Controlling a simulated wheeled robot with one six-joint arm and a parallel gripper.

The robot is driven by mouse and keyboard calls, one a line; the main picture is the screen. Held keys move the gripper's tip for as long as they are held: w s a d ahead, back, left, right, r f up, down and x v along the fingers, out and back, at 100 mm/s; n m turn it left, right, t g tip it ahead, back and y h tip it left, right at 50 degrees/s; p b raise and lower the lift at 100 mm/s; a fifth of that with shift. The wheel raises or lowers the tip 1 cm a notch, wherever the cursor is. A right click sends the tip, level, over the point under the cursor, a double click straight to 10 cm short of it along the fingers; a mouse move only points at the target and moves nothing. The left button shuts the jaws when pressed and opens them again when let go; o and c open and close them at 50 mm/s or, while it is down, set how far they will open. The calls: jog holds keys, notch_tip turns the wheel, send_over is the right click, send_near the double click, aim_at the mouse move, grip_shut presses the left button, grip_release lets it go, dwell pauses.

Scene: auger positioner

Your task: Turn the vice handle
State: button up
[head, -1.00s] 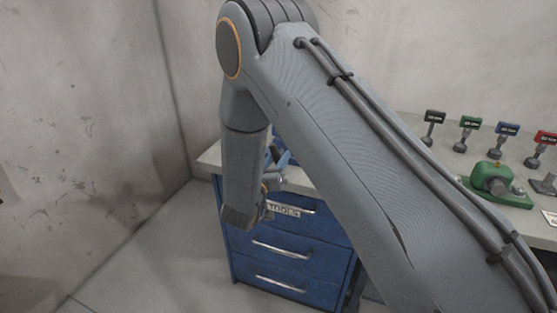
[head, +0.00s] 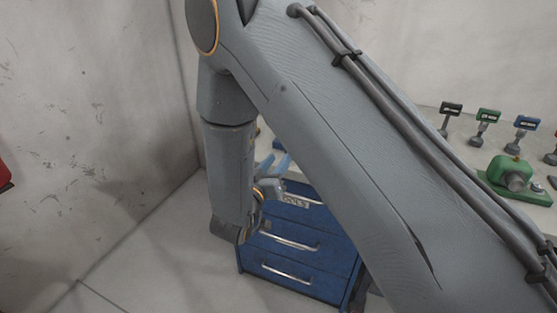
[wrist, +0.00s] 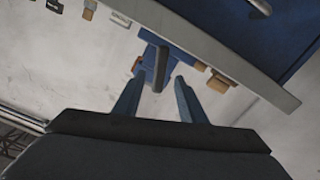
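The vice (wrist: 150,54) shows in the wrist view as a blue body at the edge of the bench. A dark grey bar (wrist: 162,68), which looks like its handle, stands out from it towards my gripper. My gripper (wrist: 158,82) is open, with its two blue-grey fingers apart. The bar lies ahead of the gap between the fingertips, and I cannot tell whether it reaches between them. In the head view my gripper (head: 274,163) is beside the top of the blue drawer cabinet. There the vice is mostly hidden behind my arm.
The blue drawer cabinet (head: 300,254) stands under the bench (head: 455,128). A green machine part (head: 512,174) and several small signs on stands, one of them green (head: 487,116), are on the bench at the right. A red object (head: 4,175) is at the left edge. The floor at left is clear.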

jog(key=shift+r+p, duration=0.15)
jog(key=shift+p, duration=0.15)
jog(key=p+x, duration=0.2)
jog(key=x, duration=0.2)
jog(key=p+x, duration=0.2)
jog(key=x, duration=0.2)
jog(key=shift+a+r+p, duration=0.15)
jog(key=shift+r+p, duration=0.05)
jog(key=shift+p, duration=0.15)
grip_shut()
